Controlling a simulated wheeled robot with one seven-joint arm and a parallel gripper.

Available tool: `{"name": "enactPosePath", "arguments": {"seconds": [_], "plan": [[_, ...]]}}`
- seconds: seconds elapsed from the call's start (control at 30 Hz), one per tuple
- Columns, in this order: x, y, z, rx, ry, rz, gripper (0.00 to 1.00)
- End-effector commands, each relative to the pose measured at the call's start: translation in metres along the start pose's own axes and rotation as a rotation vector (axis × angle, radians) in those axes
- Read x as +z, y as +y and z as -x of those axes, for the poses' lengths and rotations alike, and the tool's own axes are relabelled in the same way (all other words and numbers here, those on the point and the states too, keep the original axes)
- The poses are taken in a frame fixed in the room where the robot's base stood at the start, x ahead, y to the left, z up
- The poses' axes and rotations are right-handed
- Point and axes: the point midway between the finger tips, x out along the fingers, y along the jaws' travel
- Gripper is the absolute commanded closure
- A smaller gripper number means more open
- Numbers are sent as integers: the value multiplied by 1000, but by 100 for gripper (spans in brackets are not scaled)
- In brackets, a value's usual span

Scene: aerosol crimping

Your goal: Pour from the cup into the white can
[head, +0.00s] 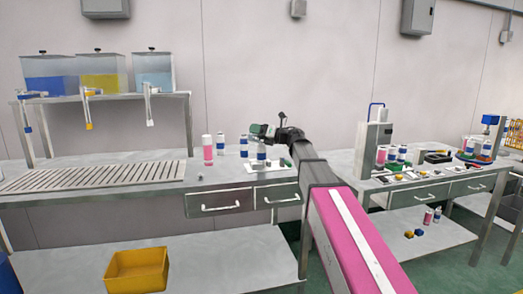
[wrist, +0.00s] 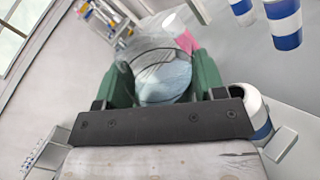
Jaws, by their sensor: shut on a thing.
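My gripper (head: 262,130) is above the bench near a small scale-like tray. In the wrist view its green fingers (wrist: 164,78) are shut on a clear cup (wrist: 150,52) with pale bluish liquid in it. The cup looks tilted in that view; whether liquid is leaving it cannot be told. A white can (head: 261,152) with a blue band stands just below my gripper in the head view. A white can with a blue band (wrist: 250,104) also shows beside the right finger in the wrist view, partly hidden by the gripper.
A slatted drain tray (head: 90,176) lies under the dispensers at left. A second bench (head: 430,180) with cans and a press is at right. Bench between tray and cans is clear.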

Motion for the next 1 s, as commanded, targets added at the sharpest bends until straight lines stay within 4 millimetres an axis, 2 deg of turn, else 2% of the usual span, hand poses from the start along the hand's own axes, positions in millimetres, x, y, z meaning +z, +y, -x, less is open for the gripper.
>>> {"name": "enactPosePath", "arguments": {"seconds": [0.47, 0.7, 1.0], "plan": [[-2, -1, 0, 0, -8, -42, 63], [-6, -3, 0, 0, -28, -174, 63], [-6, -3, 0, 1, -29, -177, 63]]}}
